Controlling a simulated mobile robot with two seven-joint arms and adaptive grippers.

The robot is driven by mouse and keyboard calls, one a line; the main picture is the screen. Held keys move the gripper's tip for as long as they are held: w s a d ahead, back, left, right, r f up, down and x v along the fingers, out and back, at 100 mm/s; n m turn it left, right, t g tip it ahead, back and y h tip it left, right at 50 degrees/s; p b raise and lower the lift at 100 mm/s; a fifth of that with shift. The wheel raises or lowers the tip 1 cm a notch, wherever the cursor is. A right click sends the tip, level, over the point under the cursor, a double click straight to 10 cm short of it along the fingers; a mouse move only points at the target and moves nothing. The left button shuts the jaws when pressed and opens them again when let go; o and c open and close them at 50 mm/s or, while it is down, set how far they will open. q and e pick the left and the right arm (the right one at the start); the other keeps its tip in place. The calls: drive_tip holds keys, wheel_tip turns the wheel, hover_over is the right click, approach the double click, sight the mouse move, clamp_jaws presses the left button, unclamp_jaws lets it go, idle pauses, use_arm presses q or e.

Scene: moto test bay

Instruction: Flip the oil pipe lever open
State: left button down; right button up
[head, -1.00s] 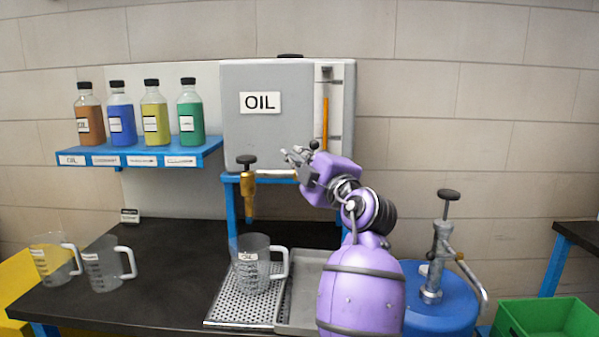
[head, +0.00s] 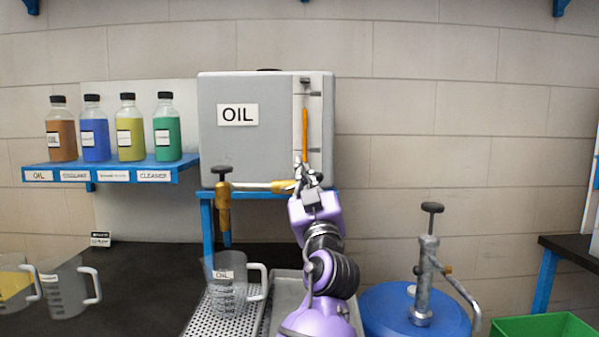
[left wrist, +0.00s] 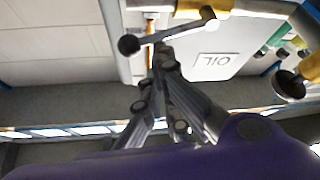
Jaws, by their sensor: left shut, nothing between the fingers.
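The grey oil tank (head: 225,150) stands on a blue stand and bears an "OIL" label. A pipe (head: 253,186) runs from below it to a brass tap (head: 223,205) at the left. My left gripper (head: 301,166) is in front of the right end of the pipe, fingers pointing up, and hides part of the valve there. In the left wrist view, the lever is a grey rod (left wrist: 178,32) with a black ball knob (left wrist: 129,45). My left fingers (left wrist: 159,52) are shut and empty, close to the rod. I cannot tell whether they touch it. My right gripper is not in view.
A jug marked OIL (head: 228,290) stands on a perforated drip tray (head: 203,322) under the tap. Two more jugs stand at the left. Bottles line a blue shelf (head: 107,172). A blue drum (head: 385,310) with a hand pump (head: 428,275) is at the right.

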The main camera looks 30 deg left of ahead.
use_arm(q)
drive_tip(key=m+t+h, duration=0.1)
drive_tip(key=m, duration=0.1)
drive_tip(key=f+m+t+h+p, duration=0.1)
drive_tip(key=m, duration=0.1)
drive_tip(key=d+m+h+p, duration=0.1)
drive_tip(key=m, duration=0.1)
drive_tip(key=shift+w+f+t+h, duration=0.3)
drive_tip(key=shift+f+t, duration=0.1)
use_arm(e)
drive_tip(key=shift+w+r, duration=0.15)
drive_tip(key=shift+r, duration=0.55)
use_arm(q)
drive_tip(key=shift+m, duration=0.3)
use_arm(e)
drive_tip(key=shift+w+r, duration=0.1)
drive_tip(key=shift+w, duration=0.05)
